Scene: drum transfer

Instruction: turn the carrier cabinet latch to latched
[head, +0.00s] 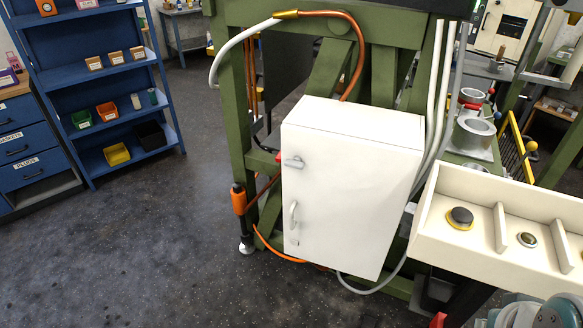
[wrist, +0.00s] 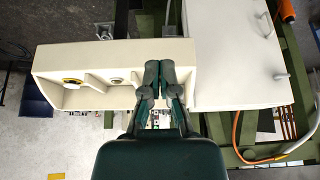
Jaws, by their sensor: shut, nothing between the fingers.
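The white carrier cabinet (head: 350,180) hangs on the green frame in the head view, with its door shut. Its latch (head: 293,162) is a small grey lever high on the door's left side, lying roughly level. A curved door handle (head: 293,214) is below it. My gripper (wrist: 160,72) is shut and empty in the wrist view, with its dark fingers in front of the cream tray's right end. It is apart from the latch. A white box face (wrist: 235,50) with two small grey fittings is to its right; I cannot tell whether it is the same cabinet.
A cream tray (head: 500,206) with dividers and round buttons stands right of the cabinet. The green frame (head: 235,110) carries hoses and pipes around it. A blue shelf (head: 110,90) with bins stands at left. The dark floor (head: 150,240) left of the cabinet is clear.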

